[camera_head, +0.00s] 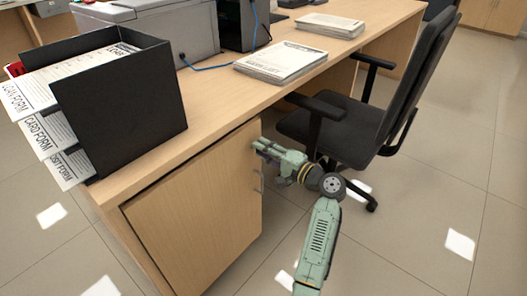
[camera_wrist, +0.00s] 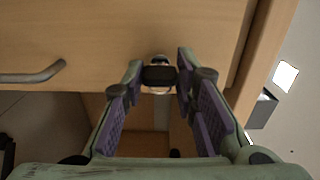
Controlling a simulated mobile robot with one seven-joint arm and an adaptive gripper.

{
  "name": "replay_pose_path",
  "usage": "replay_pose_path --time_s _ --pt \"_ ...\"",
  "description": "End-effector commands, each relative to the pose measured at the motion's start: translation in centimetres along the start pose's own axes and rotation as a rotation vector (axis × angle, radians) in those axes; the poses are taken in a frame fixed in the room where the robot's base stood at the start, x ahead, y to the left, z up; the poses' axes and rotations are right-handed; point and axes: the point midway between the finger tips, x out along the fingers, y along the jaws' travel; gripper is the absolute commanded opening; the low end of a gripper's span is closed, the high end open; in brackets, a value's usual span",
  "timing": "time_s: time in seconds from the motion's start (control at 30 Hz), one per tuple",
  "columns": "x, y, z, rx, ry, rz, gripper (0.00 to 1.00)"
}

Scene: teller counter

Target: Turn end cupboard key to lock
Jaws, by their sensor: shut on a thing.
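The end cupboard door (camera_head: 190,220) is light wood, under the near end of the counter, with a metal bar handle (camera_head: 260,183). In the wrist view the handle (camera_wrist: 32,76) is at the left. The key (camera_wrist: 158,75) has a dark head and sits at a silver lock (camera_wrist: 160,58) in the door face. My gripper (camera_wrist: 160,77) is shut on the key head, with one fingertip on each side. In the head view my gripper (camera_head: 257,147) reaches the door's upper right part, and its fingers hide the key there.
A black file box (camera_head: 130,105) with printed forms stands on the counter above the door. Paper stacks (camera_head: 281,61) lie farther along the counter. A black office chair (camera_head: 345,130) stands close behind my gripper. The tiled floor at the right front is clear.

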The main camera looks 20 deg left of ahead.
Motion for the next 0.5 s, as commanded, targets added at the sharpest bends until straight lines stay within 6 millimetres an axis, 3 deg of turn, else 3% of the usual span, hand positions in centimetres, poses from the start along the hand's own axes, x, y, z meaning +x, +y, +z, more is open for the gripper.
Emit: replay_pose_path --time_s 0.13,0.17,0.5 --pt "0.02 0.0 0.02 -0.001 -0.001 0.0 0.0" --pt "0.02 0.0 0.02 -0.001 -0.001 0.0 0.28" --pt "0.01 0.0 0.01 0.0 0.0 0.0 0.47"
